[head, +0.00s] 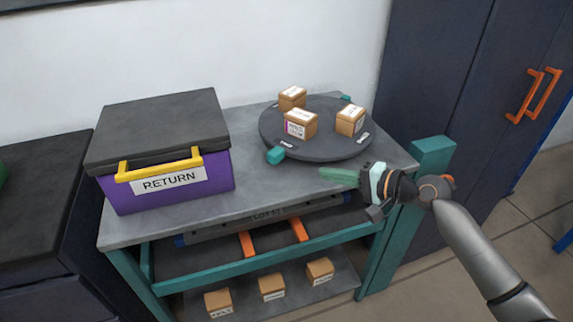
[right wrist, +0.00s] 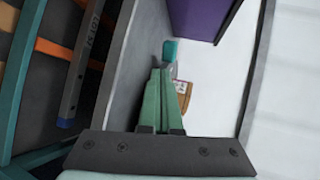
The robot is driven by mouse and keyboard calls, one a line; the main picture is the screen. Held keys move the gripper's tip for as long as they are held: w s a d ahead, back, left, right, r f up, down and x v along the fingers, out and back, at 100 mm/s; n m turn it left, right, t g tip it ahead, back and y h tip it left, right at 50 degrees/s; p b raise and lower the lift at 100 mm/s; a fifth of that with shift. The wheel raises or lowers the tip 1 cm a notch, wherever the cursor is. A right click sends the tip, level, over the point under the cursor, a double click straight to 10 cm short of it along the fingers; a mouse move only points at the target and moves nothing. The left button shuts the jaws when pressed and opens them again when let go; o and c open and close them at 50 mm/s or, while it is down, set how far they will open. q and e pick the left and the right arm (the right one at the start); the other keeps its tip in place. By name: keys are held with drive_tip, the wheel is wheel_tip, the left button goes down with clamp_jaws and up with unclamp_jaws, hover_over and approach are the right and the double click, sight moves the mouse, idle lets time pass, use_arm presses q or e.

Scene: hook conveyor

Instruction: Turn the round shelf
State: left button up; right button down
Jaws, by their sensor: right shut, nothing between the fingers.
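The round shelf (head: 325,146) is a dark grey disc on the right part of the grey tabletop. A teal knob (head: 276,155) sticks out at its front left edge, and another teal knob (head: 345,99) shows at its back. Several small labelled boxes stand on it, among them a box with a pink-marked label (head: 300,124). My right gripper (head: 322,174) is shut and empty, just in front of the disc, its green fingers pointing left, to the right of the front knob and apart from it. In the right wrist view the knob (right wrist: 170,50) shows beyond the fingertips. My left gripper is not in view.
A purple bin labelled RETURN (head: 170,186) with a dark lid and yellow handle stands on the left of the table (head: 250,205). Lower shelves hold several boxes (head: 272,287). A dark cabinet (head: 470,70) stands at right, and a white wall is behind.

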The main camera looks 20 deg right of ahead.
approach(279, 161)
drive_tip(key=x, duration=0.5)
drive_tip(key=shift+a+f, duration=0.2)
drive_tip(key=shift+f, duration=0.05)
drive_tip(key=shift+w+a, duration=0.25)
drive_tip(key=shift+w, duration=0.25)
